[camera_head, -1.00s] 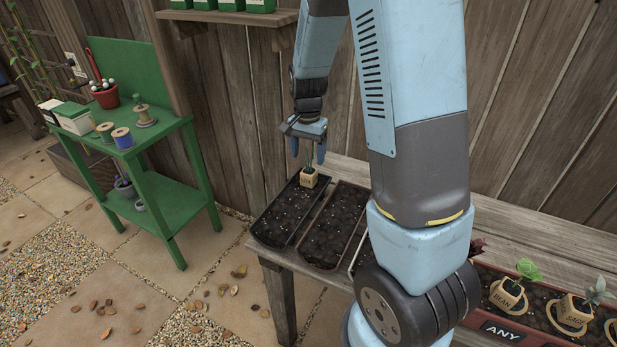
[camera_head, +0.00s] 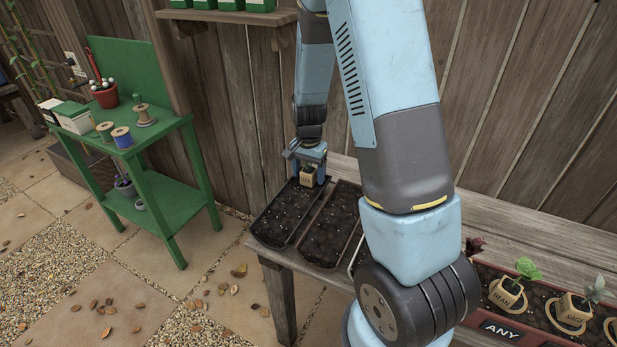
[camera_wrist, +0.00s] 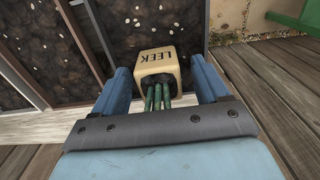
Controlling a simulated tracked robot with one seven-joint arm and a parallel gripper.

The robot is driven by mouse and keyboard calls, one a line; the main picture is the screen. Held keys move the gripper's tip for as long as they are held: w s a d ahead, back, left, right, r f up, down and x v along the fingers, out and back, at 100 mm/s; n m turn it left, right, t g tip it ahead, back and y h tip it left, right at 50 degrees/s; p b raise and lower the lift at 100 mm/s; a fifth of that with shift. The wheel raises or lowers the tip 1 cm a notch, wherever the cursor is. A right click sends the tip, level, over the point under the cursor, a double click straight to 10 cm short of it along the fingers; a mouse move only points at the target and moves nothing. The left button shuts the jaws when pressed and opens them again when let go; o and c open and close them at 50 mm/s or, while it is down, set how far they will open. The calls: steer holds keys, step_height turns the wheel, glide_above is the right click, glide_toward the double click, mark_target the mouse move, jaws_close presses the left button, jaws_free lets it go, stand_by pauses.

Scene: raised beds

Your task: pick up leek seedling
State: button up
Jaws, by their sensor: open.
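The leek seedling (camera_head: 308,178) is a small tan pot with green stalks, at the back end of the left black soil tray (camera_head: 268,243). In the wrist view the pot (camera_wrist: 158,64) reads "LEEK" and its green stalks (camera_wrist: 158,96) run toward my palm. My gripper (camera_head: 309,172) points down over the seedling, and its blue fingers stand on either side of the pot. In the wrist view my gripper (camera_wrist: 163,82) is open, with a gap visible beside the pot on each side. The leaf tops are hidden by the palm.
A second soil tray (camera_head: 325,240) lies right beside the first on the wooden bench (camera_head: 530,232). A planter marked "ANY" (camera_head: 502,331) with potted seedlings (camera_head: 507,294) stands at the front right. A plank wall (camera_head: 245,110) rises close behind. A green stand (camera_head: 165,205) is at left.

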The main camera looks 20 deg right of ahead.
steer(key=c, duration=1.1)
steer(key=shift+o, duration=0.2)
steer(key=shift+r, duration=0.1)
